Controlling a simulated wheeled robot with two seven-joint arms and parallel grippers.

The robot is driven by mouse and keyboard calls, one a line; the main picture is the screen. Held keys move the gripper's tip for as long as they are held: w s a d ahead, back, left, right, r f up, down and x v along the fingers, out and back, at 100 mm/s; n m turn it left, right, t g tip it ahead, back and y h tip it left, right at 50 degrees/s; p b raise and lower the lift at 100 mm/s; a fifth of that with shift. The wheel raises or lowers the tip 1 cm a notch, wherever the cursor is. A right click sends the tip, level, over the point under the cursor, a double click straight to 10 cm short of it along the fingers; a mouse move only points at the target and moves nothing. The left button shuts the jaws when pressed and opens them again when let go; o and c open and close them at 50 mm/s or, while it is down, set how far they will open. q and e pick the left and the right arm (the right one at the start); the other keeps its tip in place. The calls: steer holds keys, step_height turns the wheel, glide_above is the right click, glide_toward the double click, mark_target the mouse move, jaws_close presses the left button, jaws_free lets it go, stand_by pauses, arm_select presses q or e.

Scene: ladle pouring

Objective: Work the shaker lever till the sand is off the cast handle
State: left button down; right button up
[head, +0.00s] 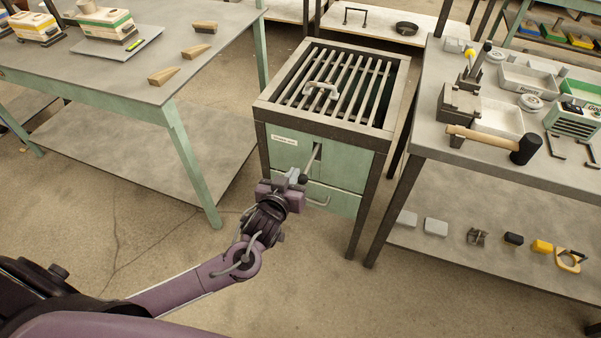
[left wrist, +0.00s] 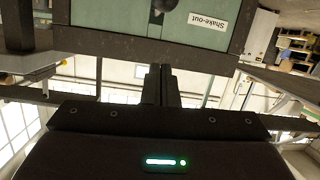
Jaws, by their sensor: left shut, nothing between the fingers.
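The shake-out cabinet (head: 327,150) is green and dark grey with a barred grate on top. The cast handle (head: 321,89), a pale grey bow shape, lies on the grate bars; I cannot tell how much sand is on it. The shaker lever (head: 314,160) sticks out of a slot in the cabinet front and ends in a dark knob. That knob (left wrist: 170,5) is cut by the top edge in the left wrist view. Contact with the lever is unclear.
A drawer handle (head: 318,201) sits below the lever. A green-legged table (head: 130,70) with wooden wedges stands left. A bench (head: 430,140) with a mallet (head: 490,140), trays and tools stands right. The floor in front of the cabinet is clear.

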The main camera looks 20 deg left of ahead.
arm_select(q)
glide_above(301, 178)
steer(key=w, duration=0.2)
steer(key=shift+s+a+f, duration=0.1)
steer(key=shift+a+f, duration=0.15)
steer(key=shift+f, duration=0.65)
steer(key=f, duration=0.1)
steer(key=s+f, duration=0.1)
steer(key=shift+s+d+f, duration=0.1)
steer(key=shift+d+f, duration=0.05)
steer(key=shift+f, duration=0.2)
steer(key=shift+s+f, duration=0.3)
steer(key=shift+f, duration=0.15)
